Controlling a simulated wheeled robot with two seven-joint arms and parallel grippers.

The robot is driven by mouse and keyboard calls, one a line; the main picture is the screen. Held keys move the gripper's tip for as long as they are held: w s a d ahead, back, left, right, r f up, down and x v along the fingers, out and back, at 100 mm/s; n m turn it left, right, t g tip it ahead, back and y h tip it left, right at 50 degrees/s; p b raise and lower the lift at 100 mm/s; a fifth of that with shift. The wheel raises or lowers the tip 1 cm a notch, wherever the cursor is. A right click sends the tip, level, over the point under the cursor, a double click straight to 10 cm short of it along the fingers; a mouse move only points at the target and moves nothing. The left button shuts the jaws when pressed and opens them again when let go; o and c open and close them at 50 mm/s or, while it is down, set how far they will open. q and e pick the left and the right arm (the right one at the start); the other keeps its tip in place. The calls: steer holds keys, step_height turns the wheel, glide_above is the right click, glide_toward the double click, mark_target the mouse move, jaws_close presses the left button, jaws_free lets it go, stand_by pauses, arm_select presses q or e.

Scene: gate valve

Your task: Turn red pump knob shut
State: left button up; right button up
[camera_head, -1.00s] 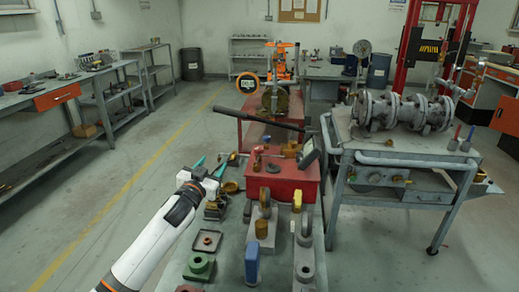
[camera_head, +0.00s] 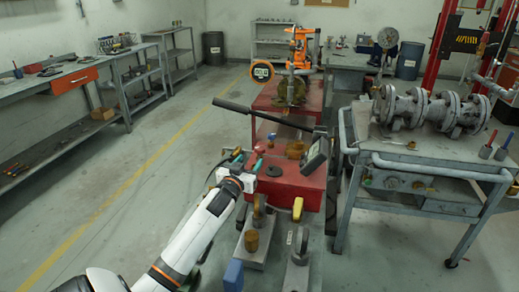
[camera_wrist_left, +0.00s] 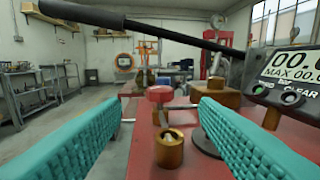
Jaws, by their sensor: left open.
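The red pump (camera_head: 300,188) is a red box with a long black lever (camera_head: 265,117). Its small red knob (camera_wrist_left: 160,94) stands on a stem in the left wrist view, between and beyond my fingertips. In the head view the red knob (camera_head: 259,150) is small and partly crowded by my fingers. My left gripper (camera_head: 247,160) is at the pump's left end, its teal fingers apart and empty. In the wrist view, the left gripper (camera_wrist_left: 160,110) has one finger either side of the knob's line, with visible gaps. My right gripper is not in view.
A brass fitting (camera_wrist_left: 169,150) rises in front of the knob. A gauge with a display (camera_wrist_left: 292,75) stands at the right, near a brass block (camera_head: 296,150). The black lever crosses above. Blue, yellow and grey parts lie on the near bench. Floor at left is clear.

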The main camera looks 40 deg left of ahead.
mark_target(256, 148)
arm_select(q)
steer(key=x, duration=0.9)
steer(key=c, duration=1)
steer(key=shift+s+a+r+m+t+h+p, duration=0.1)
steer(key=shift+m+t+h+p, duration=0.15)
steer(key=shift+m+h+p, duration=0.35)
steer(key=shift+s+a+m+t+h+p, duration=0.1)
steer(key=shift+m+t+h+p, duration=0.25)
steer(key=shift+h, duration=0.45)
steer(key=shift+a+m+h, duration=0.1)
steer(key=shift+m+h, duration=0.35)
steer(key=shift+h, duration=0.15)
steer(key=shift+w+a+m+h+b, duration=0.1)
steer(key=shift+m+h+b, duration=0.3)
steer(key=shift+m+h, duration=0.5)
steer(key=shift+o, duration=0.2)
steer(key=shift+a+m+h+b, duration=0.1)
steer(key=shift+m+h+b, duration=0.7)
steer(key=shift+h, duration=0.7)
steer(key=shift+a+m+h+b, duration=0.1)
steer(key=shift+m+h+b, duration=0.7)
steer(key=shift+h, duration=0.7)
steer(key=shift+d+g, duration=0.1)
steer(key=shift+g, duration=0.2)
